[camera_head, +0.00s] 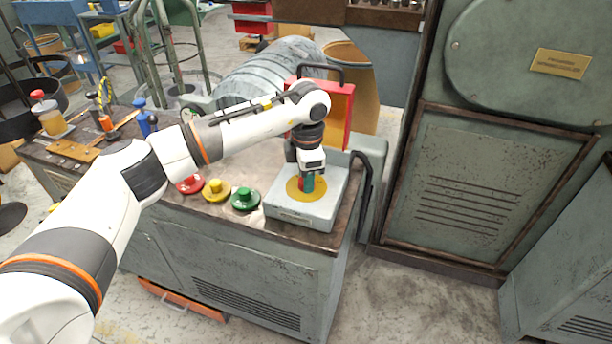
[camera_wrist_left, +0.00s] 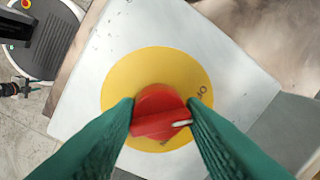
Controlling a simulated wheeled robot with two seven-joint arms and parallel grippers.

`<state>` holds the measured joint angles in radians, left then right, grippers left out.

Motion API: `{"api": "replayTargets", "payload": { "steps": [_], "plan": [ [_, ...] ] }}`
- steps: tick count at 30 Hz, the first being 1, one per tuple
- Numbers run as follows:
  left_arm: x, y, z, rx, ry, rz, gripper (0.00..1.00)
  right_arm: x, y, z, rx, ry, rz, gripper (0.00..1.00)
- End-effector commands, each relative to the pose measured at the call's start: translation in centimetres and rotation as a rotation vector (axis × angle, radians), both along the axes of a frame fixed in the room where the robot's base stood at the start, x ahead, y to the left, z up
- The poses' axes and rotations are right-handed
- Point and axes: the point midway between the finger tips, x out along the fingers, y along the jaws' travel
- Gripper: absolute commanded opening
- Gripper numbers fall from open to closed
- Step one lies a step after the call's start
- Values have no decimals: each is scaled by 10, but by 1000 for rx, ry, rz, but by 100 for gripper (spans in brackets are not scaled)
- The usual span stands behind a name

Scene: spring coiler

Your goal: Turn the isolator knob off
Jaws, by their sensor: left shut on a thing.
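The isolator knob (camera_wrist_left: 158,112) is red with a white pointer mark. It sits on a yellow disc (camera_wrist_left: 115,88) with dark lettering, on a light grey box (camera_head: 289,211) on the cabinet top. In the left wrist view the white mark points to the right, below the letters at the disc's right edge. My left gripper (camera_wrist_left: 162,110) has its green fingers on either side of the knob, shut on it. In the head view the gripper (camera_head: 308,186) comes down onto the box from above and hides most of the knob. My right gripper is not in view.
Red (camera_head: 190,184), yellow (camera_head: 216,190) and green (camera_head: 245,199) push buttons stand left of the box. A red panel (camera_head: 341,108) stands behind it. A dark cable runs down the box's right side. A large green machine (camera_head: 470,180) fills the right.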

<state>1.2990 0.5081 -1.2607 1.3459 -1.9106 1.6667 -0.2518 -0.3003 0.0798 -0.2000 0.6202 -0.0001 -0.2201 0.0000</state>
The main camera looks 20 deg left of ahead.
Motion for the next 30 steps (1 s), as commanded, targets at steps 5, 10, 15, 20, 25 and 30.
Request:
{"api": "replayTargets", "payload": {
  "steps": [5, 10, 15, 20, 25, 30],
  "plan": [
    [-1, -1, -1, 0, 4, 24, 14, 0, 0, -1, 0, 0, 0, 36],
    [-1, -1, -1, 1, 4, 30, 14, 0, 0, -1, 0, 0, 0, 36],
    [-1, -1, -1, 0, 4, 29, 14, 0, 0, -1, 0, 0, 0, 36],
    [-1, -1, -1, 0, 4, 29, 52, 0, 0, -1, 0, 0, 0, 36],
    [-1, -1, -1, 0, 2, 29, 57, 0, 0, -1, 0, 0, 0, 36],
    [0, -1, 1, -1, 1, 29, 57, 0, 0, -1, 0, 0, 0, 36]
  ]
}}
